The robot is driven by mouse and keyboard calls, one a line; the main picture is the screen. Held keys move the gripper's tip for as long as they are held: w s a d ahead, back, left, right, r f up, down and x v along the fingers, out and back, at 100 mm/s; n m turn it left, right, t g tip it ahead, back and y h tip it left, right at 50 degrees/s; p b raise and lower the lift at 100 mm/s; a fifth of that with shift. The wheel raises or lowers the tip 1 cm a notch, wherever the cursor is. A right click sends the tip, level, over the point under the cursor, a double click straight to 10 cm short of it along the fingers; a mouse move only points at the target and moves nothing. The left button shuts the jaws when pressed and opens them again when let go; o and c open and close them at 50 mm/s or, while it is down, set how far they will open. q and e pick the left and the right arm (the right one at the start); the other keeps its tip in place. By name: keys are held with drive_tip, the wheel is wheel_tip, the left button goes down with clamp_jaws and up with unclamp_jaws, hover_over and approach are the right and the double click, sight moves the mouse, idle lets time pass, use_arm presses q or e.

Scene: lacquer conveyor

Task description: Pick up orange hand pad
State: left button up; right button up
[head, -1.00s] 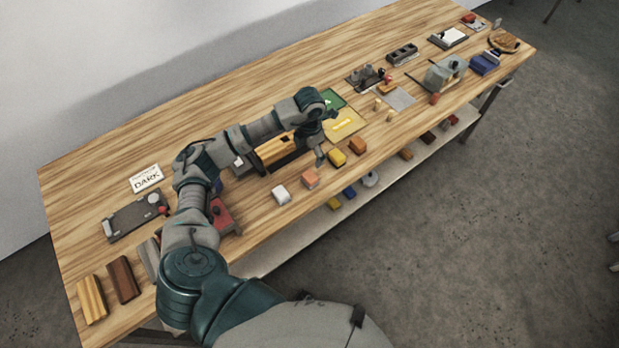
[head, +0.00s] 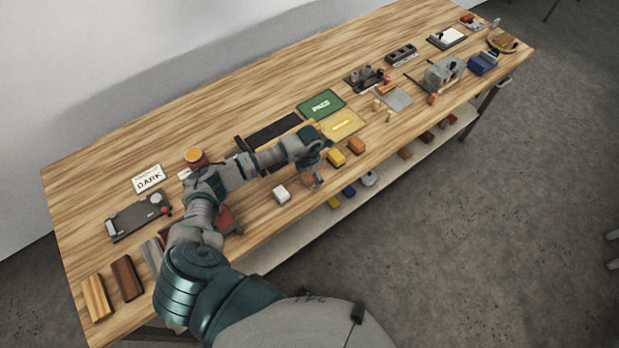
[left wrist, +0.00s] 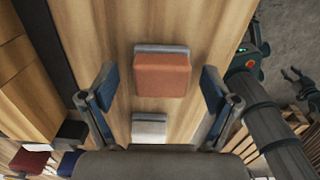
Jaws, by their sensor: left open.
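An orange hand pad (left wrist: 162,75) with a grey-blue edge lies on the wooden bench, centred in the left wrist view. In the head view the orange pad (head: 307,178) is partly hidden by my left gripper (head: 313,178). In the left wrist view the open blue fingers of the left gripper (left wrist: 159,84) appear on either side of the pad, with a gap on both sides. Nothing is held. How far the fingertips are above the bench is hard to tell. My right gripper is not in view.
A white pad (head: 281,194) lies just left of the orange one. A yellow pad (head: 336,158) and an orange-brown pad (head: 356,146) lie to its right. A dark tray (head: 273,132), a green mat (head: 321,105) and a yellow mat (head: 343,124) are behind.

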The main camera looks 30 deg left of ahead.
sight(310, 178)
use_arm(q)
drive_tip(key=c, duration=1.2)
drive_tip(key=shift+c, duration=0.2)
drive_tip(key=shift+r, duration=0.5)
drive_tip(key=shift+s+d+r+b, duration=0.15)
drive_tip(key=shift+s+r+b, duration=0.1)
drive_tip(key=shift+r, duration=0.4)
drive_tip(key=shift+s+d+r+b, duration=0.15)
drive_tip(key=shift+r+b, duration=0.05)
drive_tip(key=shift+r, duration=0.4)
drive_tip(key=s+d+r+b, duration=0.1)
drive_tip(key=s+d, duration=0.7)
drive_tip(key=s, duration=0.4)
drive_tip(key=shift+s+d+r+b, duration=0.25)
drive_tip(key=shift+r+b, duration=0.05)
drive_tip(key=shift+b, duration=0.1)
drive_tip(key=o, duration=0.5)
drive_tip(key=c, duration=0.4)
